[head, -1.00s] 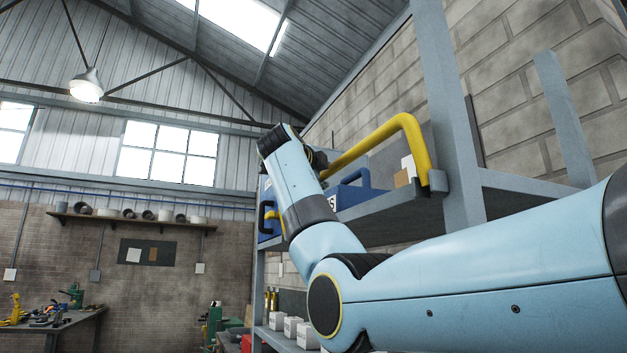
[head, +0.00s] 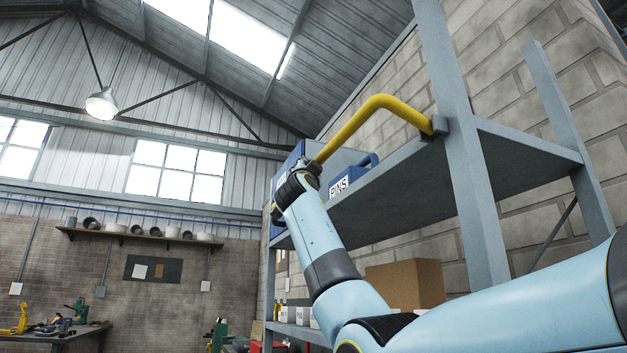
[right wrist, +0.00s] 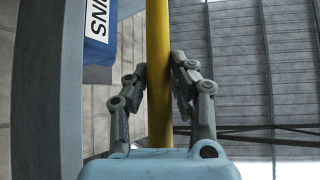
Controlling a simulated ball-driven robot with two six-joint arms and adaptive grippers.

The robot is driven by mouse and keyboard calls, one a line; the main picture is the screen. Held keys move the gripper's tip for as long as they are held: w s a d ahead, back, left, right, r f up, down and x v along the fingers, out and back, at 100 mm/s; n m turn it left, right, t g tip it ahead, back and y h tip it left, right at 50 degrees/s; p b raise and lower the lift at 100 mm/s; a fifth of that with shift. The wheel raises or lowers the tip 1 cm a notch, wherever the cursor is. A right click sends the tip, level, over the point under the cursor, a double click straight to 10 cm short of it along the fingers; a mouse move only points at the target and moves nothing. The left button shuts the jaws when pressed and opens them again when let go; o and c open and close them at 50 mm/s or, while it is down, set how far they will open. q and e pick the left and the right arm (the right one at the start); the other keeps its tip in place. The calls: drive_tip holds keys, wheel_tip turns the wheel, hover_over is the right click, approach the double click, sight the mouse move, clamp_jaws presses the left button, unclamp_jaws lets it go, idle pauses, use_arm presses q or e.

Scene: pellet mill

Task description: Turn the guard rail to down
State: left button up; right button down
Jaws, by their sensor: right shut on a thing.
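The yellow guard rail (head: 352,122) is a bent bar hinged at a grey bracket (head: 439,126) on the shelf post. From there it leans out to the left and slopes down to my right gripper (head: 308,170). In the right wrist view the rail (right wrist: 158,50) runs between the two fingers of my right gripper (right wrist: 158,88), which are closed on it. The rail's far end is hidden behind the gripper in the head view. My left gripper is not in view.
A blue bin (head: 345,180) labelled PINS stands on the upper shelf (head: 400,190) behind the rail. It also shows in the right wrist view (right wrist: 98,22). A cardboard box (head: 405,284) sits on the lower level. Left of the rack is open room.

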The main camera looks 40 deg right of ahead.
drive_tip(key=shift+w+a+f+n+t+y+b, duration=0.1)
drive_tip(key=shift+a+f+n+t+y+b, duration=0.05)
drive_tip(key=shift+f+n+t+y+b, duration=1.2)
drive_tip(key=shift+a+f+n+t+y+b, duration=0.15)
drive_tip(key=shift+f+n+t+y+b, duration=0.6)
drive_tip(key=shift+n, duration=1)
drive_tip(key=shift+f, duration=0.15)
drive_tip(key=c, duration=1.1)
unclamp_jaws()
drive_tip(key=v, duration=1.2)
